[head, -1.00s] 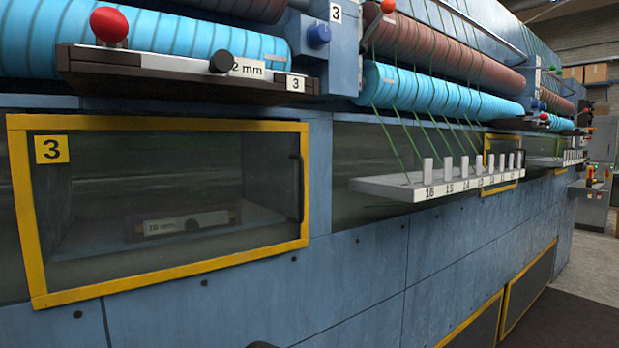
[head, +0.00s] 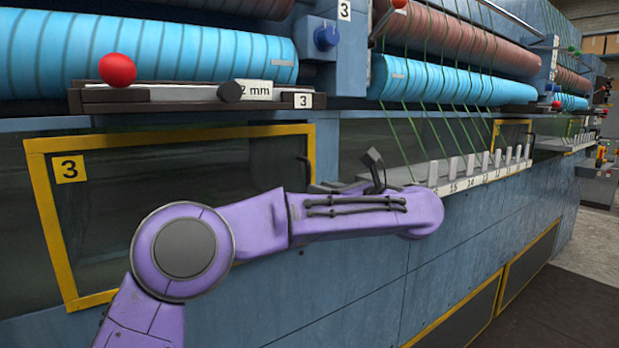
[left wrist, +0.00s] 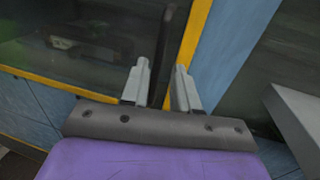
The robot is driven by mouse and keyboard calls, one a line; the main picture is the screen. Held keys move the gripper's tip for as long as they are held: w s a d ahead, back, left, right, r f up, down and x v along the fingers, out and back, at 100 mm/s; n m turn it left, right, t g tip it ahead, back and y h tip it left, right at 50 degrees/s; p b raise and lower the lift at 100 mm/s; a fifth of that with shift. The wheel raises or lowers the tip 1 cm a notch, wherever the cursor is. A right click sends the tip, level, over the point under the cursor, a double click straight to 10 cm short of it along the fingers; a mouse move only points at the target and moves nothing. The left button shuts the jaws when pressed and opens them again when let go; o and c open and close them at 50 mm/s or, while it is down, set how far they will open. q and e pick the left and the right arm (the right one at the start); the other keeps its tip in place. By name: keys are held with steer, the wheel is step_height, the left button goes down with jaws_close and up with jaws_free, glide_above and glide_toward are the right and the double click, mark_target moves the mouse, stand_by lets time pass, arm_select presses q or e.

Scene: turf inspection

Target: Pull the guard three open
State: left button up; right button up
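My left gripper (head: 350,180) is just right of the guard's right edge, in front of the machine. In the left wrist view its two fingers (left wrist: 161,66) are apart and empty, facing the frame's right side. A dark upright bar, apparently the handle (left wrist: 166,42), shows beyond the gap between them. My right gripper is not in view.
Above the guard is a dark ledge (head: 190,104) with a red ball knob (head: 117,69) and a black knob (head: 230,91). Right of my gripper a pale numbered shelf (head: 480,179) with pegs and green threads juts out. Open floor (head: 560,310) lies at lower right.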

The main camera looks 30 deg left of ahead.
arm_select(q)
steer(key=a, duration=0.1)
steer(key=a+p, duration=0.1)
steer(key=a, duration=0.2)
steer(key=shift+w+a+r, duration=0.1)
steer(key=shift+w+a, duration=0.2)
steer(key=shift+a, duration=0.05)
steer(key=shift+w, duration=0.1)
jaws_close()
